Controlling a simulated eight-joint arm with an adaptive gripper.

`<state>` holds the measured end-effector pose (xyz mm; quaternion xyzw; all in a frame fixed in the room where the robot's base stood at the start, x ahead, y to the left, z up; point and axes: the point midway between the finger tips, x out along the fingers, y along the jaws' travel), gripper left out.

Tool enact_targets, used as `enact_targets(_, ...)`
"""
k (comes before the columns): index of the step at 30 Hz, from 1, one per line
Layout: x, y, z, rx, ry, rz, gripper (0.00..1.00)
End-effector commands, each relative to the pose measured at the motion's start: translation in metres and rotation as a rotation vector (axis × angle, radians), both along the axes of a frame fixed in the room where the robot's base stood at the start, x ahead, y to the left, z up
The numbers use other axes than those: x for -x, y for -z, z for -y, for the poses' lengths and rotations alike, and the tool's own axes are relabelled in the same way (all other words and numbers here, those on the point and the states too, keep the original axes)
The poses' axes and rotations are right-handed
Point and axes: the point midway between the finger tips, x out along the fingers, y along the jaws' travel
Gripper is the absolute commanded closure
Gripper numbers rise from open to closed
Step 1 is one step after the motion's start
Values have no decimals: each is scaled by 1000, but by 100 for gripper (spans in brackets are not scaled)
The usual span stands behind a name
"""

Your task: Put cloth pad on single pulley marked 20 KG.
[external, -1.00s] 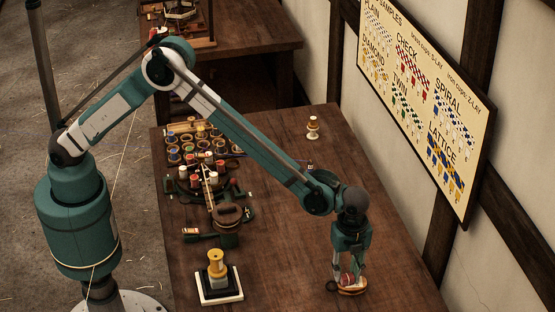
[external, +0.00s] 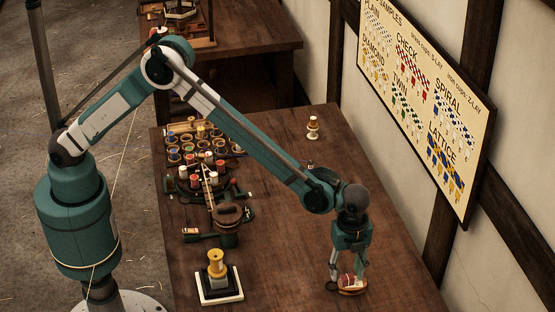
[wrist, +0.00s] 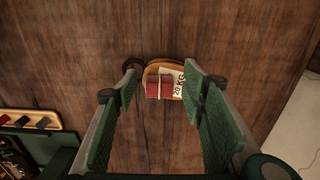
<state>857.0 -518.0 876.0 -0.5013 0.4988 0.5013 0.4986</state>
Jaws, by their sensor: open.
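The single pulley (wrist: 152,68) is a rounded wooden block lying on the table, with a white label (wrist: 178,88) reading 20 KG. It also shows at the front right in the external view (external: 352,292). A small red folded piece with a pale band, which looks like the cloth pad (wrist: 154,90), rests on the pulley's face beside the label. My gripper (wrist: 163,84) is open, its two green fingers spread on either side of the pulley and pad. In the external view my gripper (external: 348,277) is low over them. The picture does not settle whether either finger touches them.
A yellow spool on a white and black base (external: 217,272) stands to the left. Several coloured bobbins (external: 205,150) and tools lie farther back left. A small white and tan spool (external: 312,128) stands at the back right. The table's middle is bare.

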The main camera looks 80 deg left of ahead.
Motion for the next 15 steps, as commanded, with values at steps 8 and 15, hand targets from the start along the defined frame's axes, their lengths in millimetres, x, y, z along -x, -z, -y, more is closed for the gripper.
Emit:
enact_targets(8,0,-38,0,0,0,0,59)
enact_targets(15,0,-77,0,0,0,0,59)
